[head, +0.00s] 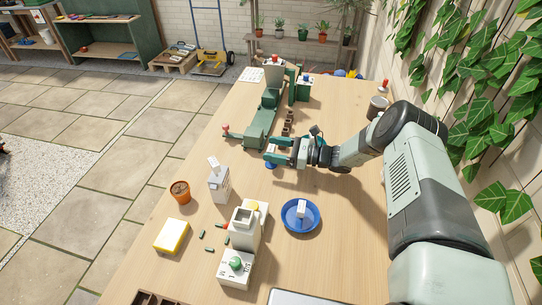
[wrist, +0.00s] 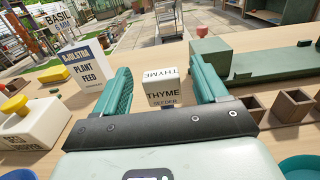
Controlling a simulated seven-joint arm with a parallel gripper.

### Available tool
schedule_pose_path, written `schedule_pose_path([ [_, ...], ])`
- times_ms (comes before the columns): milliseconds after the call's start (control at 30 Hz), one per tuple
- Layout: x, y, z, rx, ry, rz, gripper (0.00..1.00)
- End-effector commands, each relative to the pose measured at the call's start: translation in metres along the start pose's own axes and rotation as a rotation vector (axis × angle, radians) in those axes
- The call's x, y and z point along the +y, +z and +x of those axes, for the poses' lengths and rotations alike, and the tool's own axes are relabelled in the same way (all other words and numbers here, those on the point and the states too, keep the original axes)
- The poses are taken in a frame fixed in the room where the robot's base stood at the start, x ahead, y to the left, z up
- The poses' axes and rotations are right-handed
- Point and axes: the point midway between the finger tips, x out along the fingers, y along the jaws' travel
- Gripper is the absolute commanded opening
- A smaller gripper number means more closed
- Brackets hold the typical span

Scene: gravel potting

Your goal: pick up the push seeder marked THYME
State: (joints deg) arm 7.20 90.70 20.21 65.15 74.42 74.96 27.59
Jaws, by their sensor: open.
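The THYME push seeder (wrist: 166,90) is a small pale block with THYME SEEDER on its front and THYME on its top face. It shows in the wrist view between my two green fingers, with gaps on both sides. My gripper (wrist: 160,70) is open and does not appear to touch it. How deep the seeder sits between the fingertips I cannot tell. In the head view my gripper (head: 272,150) is low over the middle of the table, beside the long green machine, and largely hides the seeder.
A long green machine (head: 262,120) and brown pots (wrist: 290,104) stand close by. A plant feed box (wrist: 85,75) and a white hopper with a yellow button (wrist: 25,125) are at left in the wrist view. A blue saucer (head: 288,224) holds a white block.

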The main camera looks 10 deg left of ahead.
Motion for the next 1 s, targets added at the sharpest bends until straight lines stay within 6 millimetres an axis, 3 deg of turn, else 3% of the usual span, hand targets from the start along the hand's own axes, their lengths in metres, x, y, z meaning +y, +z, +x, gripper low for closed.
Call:
schedule_pose_path([
  [100, -0.0001, 0.0011, 0.0118, -0.001, 0.001, -0.002, 0.72],
  [367, -0.0004, 0.0011, 0.0139, 0.000, 0.000, -0.002, 0.72],
  [733, -0.0002, 0.0011, 0.0138, 0.000, 0.000, -0.002, 0.16],
  [1000, -0.0007, 0.0044, 0.0136, -0.001, 0.000, -0.002, 0.15],
])
